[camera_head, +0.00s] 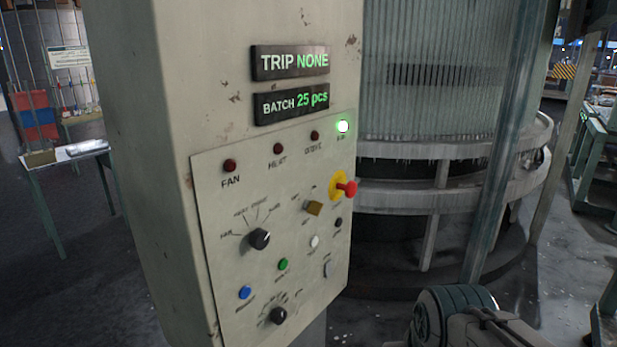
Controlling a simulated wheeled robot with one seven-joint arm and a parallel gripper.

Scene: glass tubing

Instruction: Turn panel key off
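The control panel (225,270) is a pale, worn face on the front of a tall beige cabinet. A brass-coloured key switch (313,208) sits right of the panel's middle, below and left of a red mushroom button (347,188) on a yellow collar. The labels around the key are too small to read, so its set position is unclear. A green-white lamp (343,126) glows at the panel's upper right. My arm shows at the bottom right, apart from the panel. My gripper is not in view.
Black knobs (259,239) and blue, green and white buttons lie near the key. Dark red lamps (230,165) line the top. Displays read "TRIP NONE" (291,62) and "BATCH 25 pcs" (292,103). A round machine (430,185) stands close behind, right. A table (65,160) is far left.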

